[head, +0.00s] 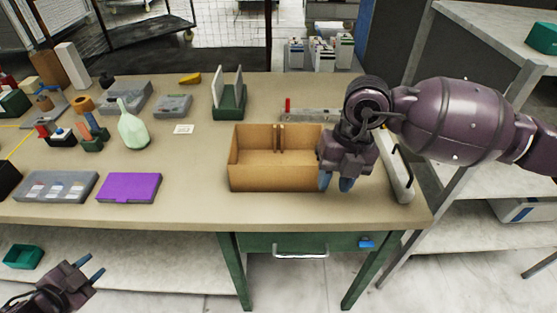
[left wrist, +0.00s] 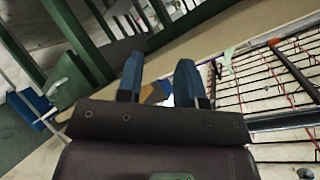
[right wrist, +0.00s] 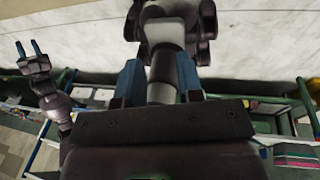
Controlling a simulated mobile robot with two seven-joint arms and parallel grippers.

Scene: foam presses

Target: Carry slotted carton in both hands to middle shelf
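The slotted carton (head: 256,183) is an open brown box on the bench, with upright slot strips inside its back wall. My left gripper (head: 95,270) is open and empty, low at the left in front of the bench, away from the carton. It also shows open in the left wrist view (left wrist: 158,80). A shelf rack (head: 480,222) stands at the right; I cannot tell which level is the middle.
Left of the carton lie a purple case (head: 129,187), a grey case (head: 55,187), a pale green bottle (head: 132,130) and several tools. A green rack (head: 229,107) stands behind it. A green bin (head: 541,38) and a grey box (head: 522,211) sit on the shelf rack.

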